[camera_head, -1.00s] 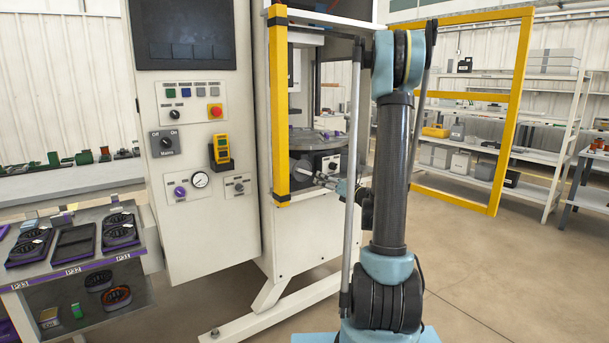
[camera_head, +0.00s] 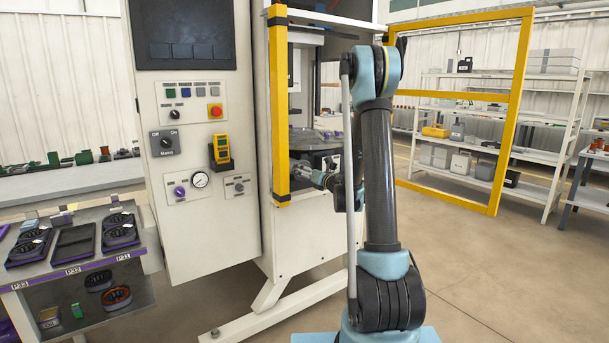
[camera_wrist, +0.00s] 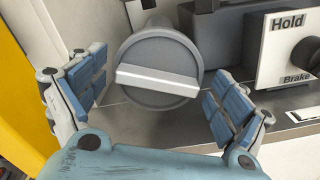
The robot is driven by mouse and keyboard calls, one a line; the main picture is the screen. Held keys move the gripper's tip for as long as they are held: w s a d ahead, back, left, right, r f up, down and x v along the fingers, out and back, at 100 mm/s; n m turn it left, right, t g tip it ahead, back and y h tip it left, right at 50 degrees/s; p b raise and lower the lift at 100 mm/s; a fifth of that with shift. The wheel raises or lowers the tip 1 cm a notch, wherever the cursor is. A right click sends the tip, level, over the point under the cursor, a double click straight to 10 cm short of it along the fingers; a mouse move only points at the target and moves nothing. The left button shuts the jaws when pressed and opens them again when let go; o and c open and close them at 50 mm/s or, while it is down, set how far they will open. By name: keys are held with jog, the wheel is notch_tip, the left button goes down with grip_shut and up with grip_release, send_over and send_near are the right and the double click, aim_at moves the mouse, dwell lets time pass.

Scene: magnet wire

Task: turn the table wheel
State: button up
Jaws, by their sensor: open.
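The table wheel (camera_wrist: 150,52) is a grey round knob with a raised, pale-edged bar across its face, tilted slightly down to the right in the wrist view. My gripper (camera_wrist: 152,88) is open, with blue-padded fingers to the left and right of the wheel. The wheel appears between and just beyond the fingers, with no clear contact. In the head view my gripper (camera_head: 304,171) is at the machine's opening, beside the yellow post and below the round turntable (camera_head: 314,138). The wheel is not clearly visible there.
A yellow post (camera_head: 279,110) stands close left of my gripper; its yellow also fills the wrist view's left edge. A white panel marked Hold and Brake (camera_wrist: 291,55) lies right of the wheel. The open yellow-framed door (camera_head: 507,110) stands right of my arm.

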jog(key=shift+w+a, duration=0.3)
jog(key=shift+w, duration=0.15)
jog(key=c, duration=0.8)
jog(key=shift+n, duration=0.3)
jog(key=shift+c, duration=0.2)
